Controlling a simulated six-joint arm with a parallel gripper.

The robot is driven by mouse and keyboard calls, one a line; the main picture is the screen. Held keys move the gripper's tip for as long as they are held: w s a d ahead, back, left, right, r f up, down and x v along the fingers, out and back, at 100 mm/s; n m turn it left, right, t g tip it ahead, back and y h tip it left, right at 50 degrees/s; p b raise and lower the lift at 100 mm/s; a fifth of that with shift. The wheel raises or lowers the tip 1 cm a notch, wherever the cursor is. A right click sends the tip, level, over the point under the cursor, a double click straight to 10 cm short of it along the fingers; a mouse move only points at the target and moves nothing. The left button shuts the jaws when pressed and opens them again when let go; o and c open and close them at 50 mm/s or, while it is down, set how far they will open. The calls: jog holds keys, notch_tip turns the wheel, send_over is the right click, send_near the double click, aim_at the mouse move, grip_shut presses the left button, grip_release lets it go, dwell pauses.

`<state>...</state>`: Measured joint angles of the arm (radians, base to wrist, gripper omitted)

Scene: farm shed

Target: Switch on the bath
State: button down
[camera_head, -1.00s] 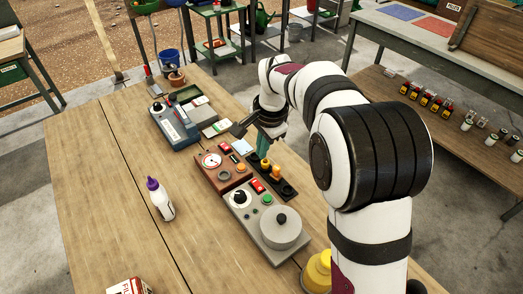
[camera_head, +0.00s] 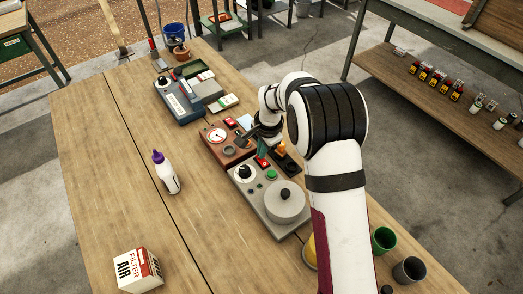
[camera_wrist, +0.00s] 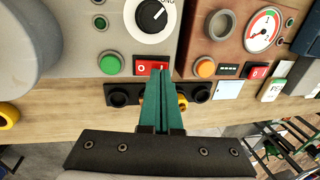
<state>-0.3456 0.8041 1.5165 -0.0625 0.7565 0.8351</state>
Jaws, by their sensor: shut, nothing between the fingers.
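The bath (camera_head: 268,205) is a grey box with a round lidded pot, a black dial and a green button. In the wrist view its dial (camera_wrist: 152,14) and green button (camera_wrist: 110,64) show at the upper left. Its red rocker switch (camera_wrist: 144,68) is partly hidden behind my fingertips; it also shows in the head view (camera_head: 262,162). My gripper (camera_wrist: 161,74) is shut and empty, with its green fingers at the right part of this switch. I cannot tell whether they touch it. In the head view my gripper (camera_head: 262,153) is small beside the switch.
A brown gauge box (camera_head: 219,143) with its own red switch (camera_wrist: 257,72) stands beside the bath. A black holder (camera_wrist: 118,97) lies along the front. A white bottle (camera_head: 167,175) and an air filter carton (camera_head: 138,271) stand on the open left part of the table.

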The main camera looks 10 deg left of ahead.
jog(key=shift+f, duration=0.3)
jog(key=shift+w+a+f, duration=0.15)
jog(key=shift+f, duration=0.15)
jog(key=shift+s+d, duration=0.65)
jog(key=shift+s, duration=0.05)
jog(key=shift+r, duration=0.1)
